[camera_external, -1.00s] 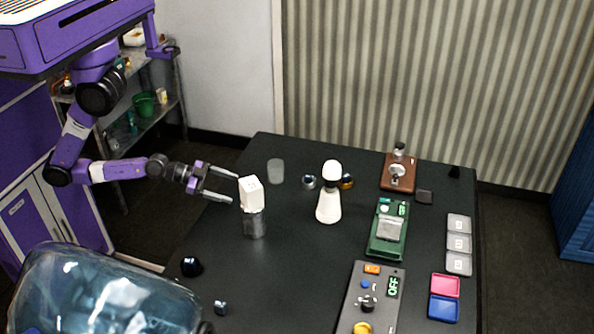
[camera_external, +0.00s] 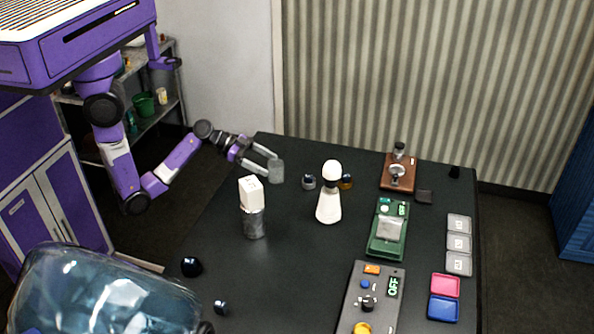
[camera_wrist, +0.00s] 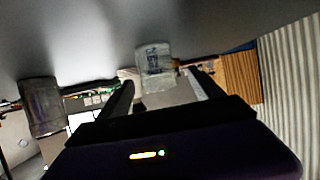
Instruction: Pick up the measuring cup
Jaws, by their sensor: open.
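The measuring cup (camera_external: 277,172) is a small translucent grey cup standing on the dark table near its far left edge. My gripper (camera_external: 268,166) is open, with its fingers reaching to the cup from the left. In the wrist view the cup (camera_wrist: 155,64) has printed markings and appears upside down. It lies between the lines of my two fingers (camera_wrist: 160,84), around their tips. I cannot tell whether either finger touches it.
A grey glassy container (camera_external: 254,223) with a white block (camera_external: 251,192) on top stands close in front of my gripper. It also shows in the wrist view (camera_wrist: 42,106). A white bottle-like object (camera_external: 328,205) stands to the right. The table's front middle is clear.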

